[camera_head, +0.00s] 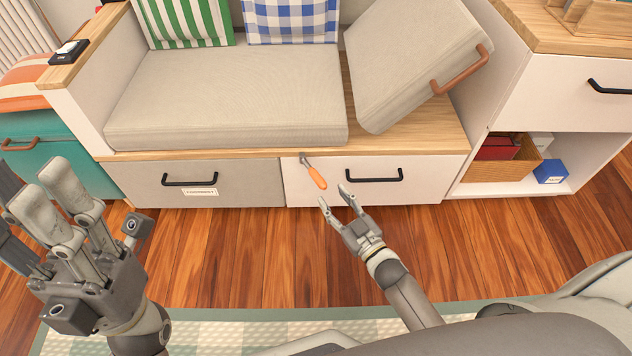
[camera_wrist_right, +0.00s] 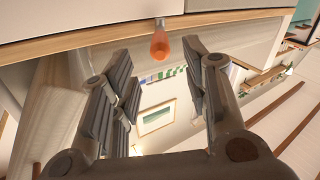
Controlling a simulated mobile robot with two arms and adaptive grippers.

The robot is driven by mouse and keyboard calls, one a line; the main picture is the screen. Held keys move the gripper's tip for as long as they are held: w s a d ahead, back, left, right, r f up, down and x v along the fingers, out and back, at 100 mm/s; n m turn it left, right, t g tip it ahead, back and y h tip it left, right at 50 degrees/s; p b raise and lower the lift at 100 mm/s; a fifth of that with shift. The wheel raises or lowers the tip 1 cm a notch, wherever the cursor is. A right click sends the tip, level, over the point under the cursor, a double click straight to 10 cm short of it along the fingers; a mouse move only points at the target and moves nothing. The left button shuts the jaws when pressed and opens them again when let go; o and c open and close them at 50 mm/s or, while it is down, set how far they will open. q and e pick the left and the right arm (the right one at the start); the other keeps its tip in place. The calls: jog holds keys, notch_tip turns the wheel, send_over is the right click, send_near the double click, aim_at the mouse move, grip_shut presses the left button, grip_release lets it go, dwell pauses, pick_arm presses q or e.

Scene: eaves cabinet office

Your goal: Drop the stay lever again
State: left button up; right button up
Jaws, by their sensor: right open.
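The stay lever (camera_head: 315,175) has an orange handle and a grey metal top. It hangs down at the bench's front edge, slanting to the lower right over the white drawer front. My right gripper (camera_head: 333,194) is open and empty, just below and right of the lever's lower end, apart from it. In the right wrist view the orange handle (camera_wrist_right: 160,46) shows end-on, beyond the gap between the open fingers. My left gripper (camera_head: 40,210) is at the lower left, far from the lever. Its fingers overlap in view, so its opening is unclear.
A seat cushion (camera_head: 415,65) with a brown handle leans tilted on the wooden bench top (camera_head: 430,132). A black drawer handle (camera_head: 374,179) sticks out right of the lever. A labelled grey drawer (camera_head: 245,182) is at left. The wood floor (camera_head: 250,250) in front is clear.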

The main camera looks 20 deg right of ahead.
aim_at(312, 171)
jog(key=b+x, duration=0.2)
jog(key=x, duration=0.5)
jog(key=shift+w+f, duration=0.15)
jog(key=shift+w, duration=0.05)
jog(key=shift+w+a+b, duration=0.25)
jog(key=shift+w+b, duration=0.1)
jog(key=shift+w, duration=0.3)
jog(key=shift+c, duration=0.2)
grip_shut()
